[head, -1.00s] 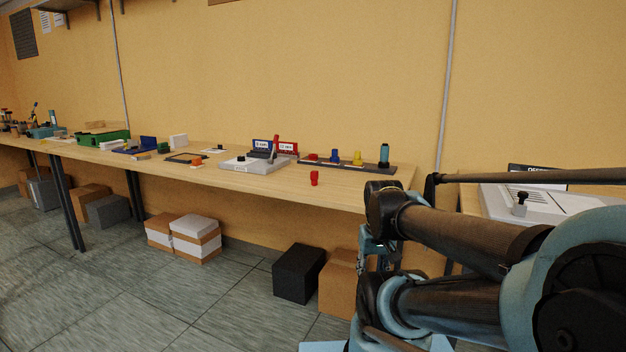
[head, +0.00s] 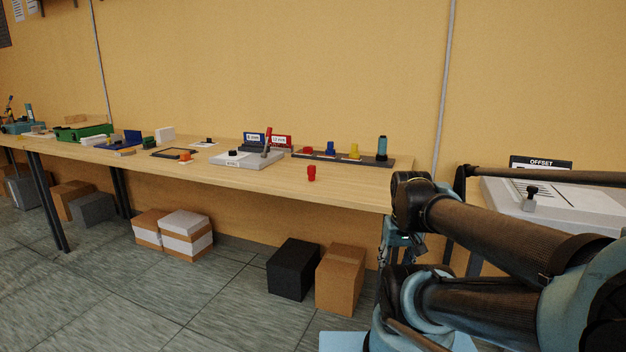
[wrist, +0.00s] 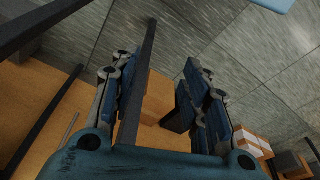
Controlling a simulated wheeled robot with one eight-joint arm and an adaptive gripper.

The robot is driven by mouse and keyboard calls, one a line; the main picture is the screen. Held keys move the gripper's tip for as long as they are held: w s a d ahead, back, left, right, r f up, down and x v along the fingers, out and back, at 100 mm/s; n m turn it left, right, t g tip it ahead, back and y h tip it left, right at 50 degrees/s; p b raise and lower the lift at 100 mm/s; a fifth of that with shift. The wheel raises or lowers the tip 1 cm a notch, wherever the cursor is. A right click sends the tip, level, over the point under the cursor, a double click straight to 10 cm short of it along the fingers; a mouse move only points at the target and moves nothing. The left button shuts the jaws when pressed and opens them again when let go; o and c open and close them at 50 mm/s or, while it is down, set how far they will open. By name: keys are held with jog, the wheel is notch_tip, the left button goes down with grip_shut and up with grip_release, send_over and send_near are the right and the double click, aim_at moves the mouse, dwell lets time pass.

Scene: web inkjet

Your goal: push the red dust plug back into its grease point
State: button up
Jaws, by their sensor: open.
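A small red plug-like piece (head: 311,173) stands upright on the wooden table (head: 345,188), close to its front edge. Behind it a dark rail (head: 372,161) holds a red piece (head: 308,151), a blue one (head: 330,148), a yellow one (head: 354,151) and a taller teal-and-black one (head: 381,148). I cannot tell which spot is the grease point. My gripper (head: 400,243) hangs in front of the table's right end, below its top, right of the loose red piece and apart from it. In the wrist view my gripper (wrist: 158,78) is open and empty.
Left of the red piece is a grey-white block (head: 246,160) with a black knob, with blue and red signs behind it. An offset panel (head: 580,203) stands at the right. A black box (head: 293,270) and cardboard boxes (head: 341,279) sit under the table. The floor in front is clear.

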jog(key=w+a+r+n+y, duration=0.1)
jog(key=w+a+r+n, duration=0.2)
jog(key=w+r, duration=0.55)
notch_tip(320, 180, up, 21)
jog(key=n+y, duration=0.3)
jog(key=n, duration=0.8)
send_over(312, 166)
jog(key=s+d, duration=0.2)
jog(key=d, duration=0.4)
jog(key=shift+g, duration=0.3)
jog(key=x, duration=1.7)
jog(key=shift+w+a, duration=0.1)
jog(key=shift+a, duration=0.15)
jog(key=shift+c, duration=0.3)
jog(key=c, duration=1)
